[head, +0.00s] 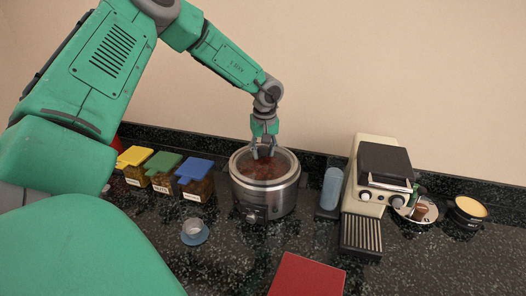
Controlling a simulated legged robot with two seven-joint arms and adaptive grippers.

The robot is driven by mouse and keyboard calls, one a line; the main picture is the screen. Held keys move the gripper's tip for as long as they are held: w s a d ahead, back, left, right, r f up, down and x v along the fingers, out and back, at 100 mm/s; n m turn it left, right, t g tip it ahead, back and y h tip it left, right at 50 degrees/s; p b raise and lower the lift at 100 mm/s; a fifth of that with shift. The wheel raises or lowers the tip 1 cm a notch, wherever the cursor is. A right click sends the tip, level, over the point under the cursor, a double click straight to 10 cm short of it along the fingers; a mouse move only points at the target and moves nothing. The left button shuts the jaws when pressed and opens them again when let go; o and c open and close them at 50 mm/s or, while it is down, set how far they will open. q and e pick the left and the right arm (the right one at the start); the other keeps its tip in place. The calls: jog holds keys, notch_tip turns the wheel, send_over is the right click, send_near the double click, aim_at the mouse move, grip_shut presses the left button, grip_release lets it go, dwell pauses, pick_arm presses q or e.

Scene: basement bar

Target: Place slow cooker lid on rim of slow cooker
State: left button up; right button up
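The slow cooker (264,200) is a round steel pot with a dark front control, standing on the counter at the middle of the head view. Its top looks glassy with a pale ring around it, and brown contents show through. A clear lid seems to lie at the rim, but I cannot tell its edge from the cooker's rim or whether it sits flat. My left gripper (263,154) points down over the middle of the top. Its two fingers are apart at the tips; whether they hold a lid knob between them is too small to tell. My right gripper is out of view.
Jars with yellow (134,156), green (162,162) and blue lids (195,169) stand left of the cooker. A small cup on a blue base (194,236) is in front. A blue cylinder (331,189) and a coffee machine (382,166) stand right. A red object (307,277) is at the near edge.

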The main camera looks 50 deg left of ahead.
aim_at(264, 148)
pick_arm(q)
jog(key=o, duration=0.3)
jog(key=shift+d, duration=0.15)
jog(key=shift+d+r, duration=0.3)
jog(key=shift+d, duration=0.3)
jog(key=shift+a+r, duration=0.25)
jog(key=shift+r, duration=0.25)
jog(key=r, duration=0.2)
jog(key=r+b, duration=0.1)
jog(key=r, duration=0.1)
jog(key=shift+a+r, duration=0.2)
jog(key=shift+r, duration=0.05)
jog(key=shift+s+d+r+b, duration=0.1)
jog(key=shift+d+r, duration=0.05)
jog(key=shift+r, duration=0.85)
jog(key=shift+s+d+r+b, duration=0.1)
jog(key=shift+r+b, duration=0.05)
jog(key=shift+r, duration=0.8)
jog(key=shift+s+d+r+b, duration=0.1)
jog(key=shift+d+r, duration=0.05)
jog(key=shift+r, duration=0.85)
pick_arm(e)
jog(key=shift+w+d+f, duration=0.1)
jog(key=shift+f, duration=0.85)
